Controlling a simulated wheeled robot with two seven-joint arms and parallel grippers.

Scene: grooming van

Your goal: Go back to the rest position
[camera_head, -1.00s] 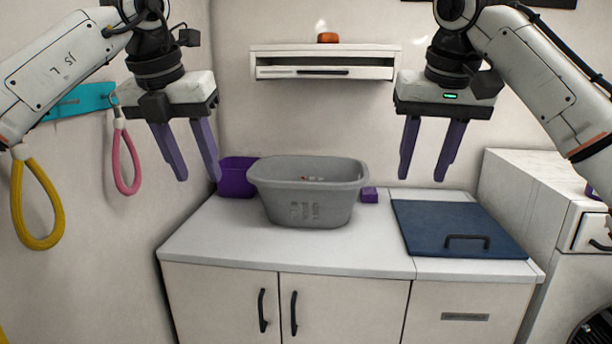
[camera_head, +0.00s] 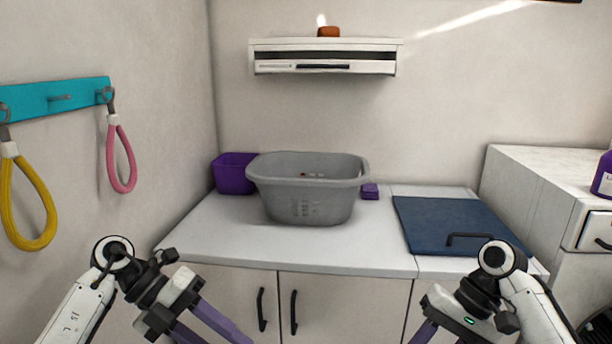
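My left gripper (camera_head: 207,330) is low at the left, in front of the cabinet doors. Its two purple fingers stand apart with nothing visible between them, so it looks open; the lower finger runs toward the bottom edge. My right gripper (camera_head: 432,338) is low at the right, in front of the counter's right part. Its purple fingers are mostly cut off by the bottom edge, so I cannot see their tips or the gap. Both grippers are below the counter top in the picture and apart from the objects on it.
A grey tub (camera_head: 308,205) stands on the white counter (camera_head: 220,240), beside a purple bin (camera_head: 233,175) and a small purple block (camera_head: 370,191). Yellow (camera_head: 28,205) and pink loops (camera_head: 120,155) hang at left. A shelf (camera_head: 325,57) is above.

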